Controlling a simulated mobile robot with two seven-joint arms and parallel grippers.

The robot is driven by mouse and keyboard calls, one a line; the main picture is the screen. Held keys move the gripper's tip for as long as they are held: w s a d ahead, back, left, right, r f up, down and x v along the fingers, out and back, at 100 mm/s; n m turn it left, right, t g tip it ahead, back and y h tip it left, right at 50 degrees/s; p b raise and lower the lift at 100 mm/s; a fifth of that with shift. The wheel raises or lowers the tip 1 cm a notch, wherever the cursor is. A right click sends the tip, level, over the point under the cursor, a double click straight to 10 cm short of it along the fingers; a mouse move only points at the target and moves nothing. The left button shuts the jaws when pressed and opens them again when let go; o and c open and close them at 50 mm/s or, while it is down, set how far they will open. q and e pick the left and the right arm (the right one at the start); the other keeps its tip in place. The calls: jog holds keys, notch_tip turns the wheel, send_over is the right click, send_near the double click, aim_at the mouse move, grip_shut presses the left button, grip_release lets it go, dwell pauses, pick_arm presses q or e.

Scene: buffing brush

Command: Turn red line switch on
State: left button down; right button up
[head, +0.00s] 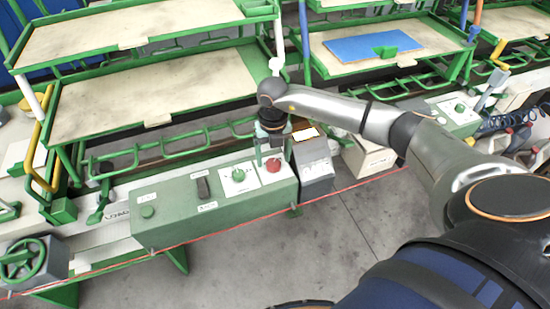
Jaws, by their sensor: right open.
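A green control box (185,214) stands in the middle of the view. On its top are a red knob (273,165) on a white plate at the right, a green knob (238,175) beside it, a black switch (203,187) and a green button (147,211) at the left. A thin red line (345,190) runs along the front of the box. My right gripper (273,153) is open and points down at the red knob, its fingers on either side just above or around it. I cannot tell whether they touch it. My left gripper is not in view.
Green-framed shelves (150,95) rise behind the box. A grey box (316,165) stands close at its right. A green handwheel (22,260) is at the far left. The grey floor (300,260) in front is open. A blue mat (372,46) lies on the right shelf.

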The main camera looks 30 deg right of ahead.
jog(key=s+a+r+b, duration=0.1)
jog(key=s+a+r, duration=0.6)
jog(key=s+r, duration=0.4)
jog(key=shift+s+a+r, duration=0.15)
jog(key=shift+s, duration=0.3)
